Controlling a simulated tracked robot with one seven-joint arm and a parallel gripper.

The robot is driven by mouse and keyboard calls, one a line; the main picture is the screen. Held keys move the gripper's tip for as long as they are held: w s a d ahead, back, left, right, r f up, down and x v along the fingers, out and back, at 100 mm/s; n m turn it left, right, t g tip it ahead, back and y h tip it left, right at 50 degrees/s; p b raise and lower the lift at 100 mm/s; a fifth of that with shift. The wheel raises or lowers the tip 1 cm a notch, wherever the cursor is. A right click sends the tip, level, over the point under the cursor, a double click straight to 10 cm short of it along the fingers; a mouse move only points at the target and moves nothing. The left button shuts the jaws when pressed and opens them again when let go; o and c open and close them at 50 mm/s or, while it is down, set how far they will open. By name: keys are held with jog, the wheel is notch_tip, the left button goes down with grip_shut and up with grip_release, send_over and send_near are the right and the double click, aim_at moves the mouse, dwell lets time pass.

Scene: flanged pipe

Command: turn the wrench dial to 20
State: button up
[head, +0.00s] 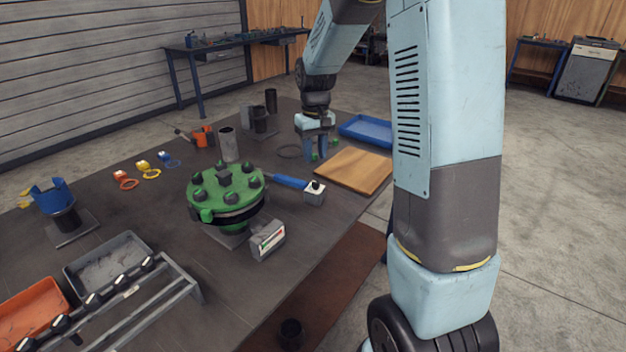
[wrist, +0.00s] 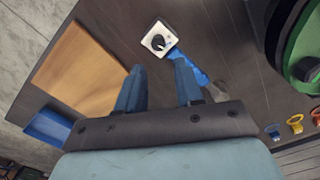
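The wrench (head: 290,182) lies on the table to the right of the green flange, with a blue handle and a pale box at its near end. The box carries a black dial (head: 316,186). In the wrist view the dial (wrist: 158,41) is a black knob on the white box, just beyond my fingertips; its setting is too small to read. The blue handle (wrist: 200,75) runs partly behind my right finger. My gripper (head: 322,157) is above the table behind the wrench. In the wrist view my gripper (wrist: 159,68) has its fingers apart with nothing between them.
The green flange (head: 225,195) with dark bolts stands left of the wrench, a small gauge box (head: 268,240) before it. A wooden board (head: 353,171) and blue tray (head: 367,130) lie to the right. A rack (head: 150,300) stands front left.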

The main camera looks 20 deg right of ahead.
aim_at(316, 182)
notch_tip(316, 182, down, 10)
jog(key=shift+d+r, duration=0.15)
jog(key=shift+r, duration=0.05)
dwell(0.3)
grip_shut()
